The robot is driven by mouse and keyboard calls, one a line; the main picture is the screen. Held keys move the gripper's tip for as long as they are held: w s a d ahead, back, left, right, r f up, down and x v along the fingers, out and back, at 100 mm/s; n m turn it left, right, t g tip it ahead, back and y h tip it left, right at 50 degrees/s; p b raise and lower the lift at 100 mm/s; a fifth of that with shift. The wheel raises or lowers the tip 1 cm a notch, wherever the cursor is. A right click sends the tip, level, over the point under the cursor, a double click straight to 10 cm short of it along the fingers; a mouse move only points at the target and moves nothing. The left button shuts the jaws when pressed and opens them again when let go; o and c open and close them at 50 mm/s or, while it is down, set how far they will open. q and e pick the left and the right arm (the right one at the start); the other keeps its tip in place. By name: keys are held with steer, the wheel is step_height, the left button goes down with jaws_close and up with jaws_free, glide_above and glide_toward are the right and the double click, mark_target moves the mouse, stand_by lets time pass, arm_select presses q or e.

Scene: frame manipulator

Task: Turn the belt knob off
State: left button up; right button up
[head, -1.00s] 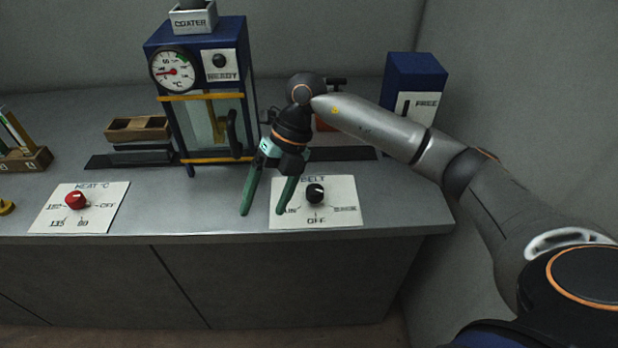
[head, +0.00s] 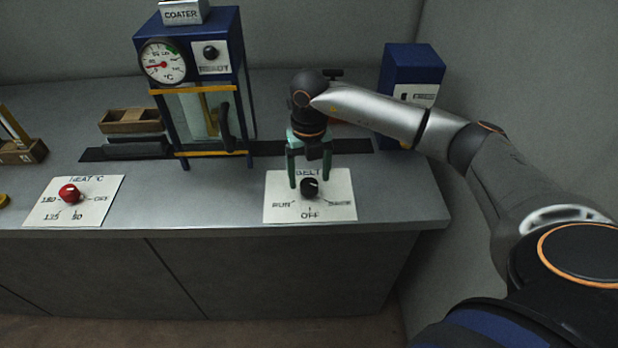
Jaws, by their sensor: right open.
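The black belt knob (head: 310,188) sits on the white belt plate (head: 342,207), which is marked BELT, RUN at its left, OFF at the front and a further label at its right. A small pale mark shows on the knob, but which label it points to is too small to tell. My right gripper (head: 310,183) is open and points down, with one green finger to the left of the knob and the other to its right. Whether the fingers touch the knob cannot be told. My left gripper is not in view.
A red heat knob (head: 68,193) on its own plate lies at the left. The blue coater (head: 245,60) with its dial and glass door stands behind. A wooden tray (head: 133,121) and a blue box (head: 412,68) stand at the back. The front counter between the plates is clear.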

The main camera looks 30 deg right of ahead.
steer(key=shift+f, duration=1)
jaws_close()
